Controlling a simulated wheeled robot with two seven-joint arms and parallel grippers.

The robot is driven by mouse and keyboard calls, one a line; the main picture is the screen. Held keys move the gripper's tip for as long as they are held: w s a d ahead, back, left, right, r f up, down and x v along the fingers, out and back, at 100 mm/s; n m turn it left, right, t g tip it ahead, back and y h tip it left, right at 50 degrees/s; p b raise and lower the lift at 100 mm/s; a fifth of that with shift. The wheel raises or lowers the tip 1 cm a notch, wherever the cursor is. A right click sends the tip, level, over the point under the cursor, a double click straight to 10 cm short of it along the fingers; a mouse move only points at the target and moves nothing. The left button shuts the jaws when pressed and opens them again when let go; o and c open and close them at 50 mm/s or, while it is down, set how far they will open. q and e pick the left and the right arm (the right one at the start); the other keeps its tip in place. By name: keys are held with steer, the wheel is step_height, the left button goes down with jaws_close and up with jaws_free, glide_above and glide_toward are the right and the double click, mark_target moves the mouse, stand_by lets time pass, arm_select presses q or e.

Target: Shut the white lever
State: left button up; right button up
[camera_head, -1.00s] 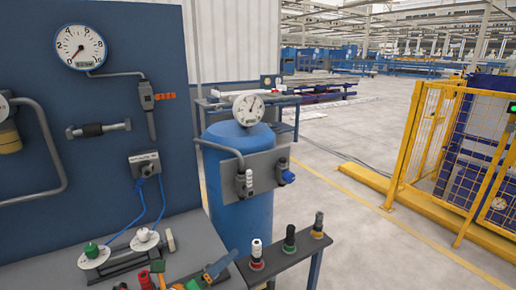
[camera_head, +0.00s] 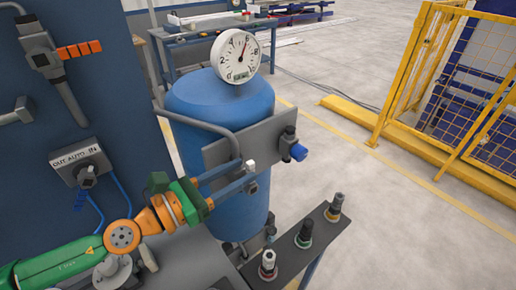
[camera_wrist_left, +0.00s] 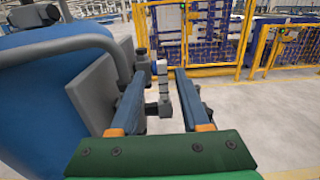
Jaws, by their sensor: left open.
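The white lever (camera_head: 251,164) shows as a small pale block at the lower left of the grey plate (camera_head: 262,140) on the blue tank (camera_head: 222,100). It also shows in the left wrist view (camera_wrist_left: 161,68), between the fingertips, above a grey fitting. My left gripper (camera_head: 245,174) is at the lever, with its two blue fingers apart. In the left wrist view its fingers (camera_wrist_left: 161,78) stand on either side of the lever with a gap visible; contact cannot be told. The fingers hide much of the fitting in the head view. My right gripper is not in view.
A round gauge (camera_head: 236,57) tops the tank, and a grey pipe (camera_head: 203,124) bends down its front. A blue-handled valve (camera_head: 298,151) is at the plate's right. A narrow shelf (camera_head: 298,246) below holds several fittings. Open floor lies right, before the yellow fence (camera_head: 450,80).

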mark_target(254, 166)
arm_select(q)
steer(key=p+x, duration=0.1)
steer(key=x, duration=0.4)
steer(key=shift+d+r+p, duration=0.15)
steer(key=shift+d+p, duration=0.25)
steer(key=shift+w+d, duration=0.3)
steer(key=shift+w, duration=0.05)
steer(key=shift+s, duration=0.1)
jaws_close()
stand_by(0.6)
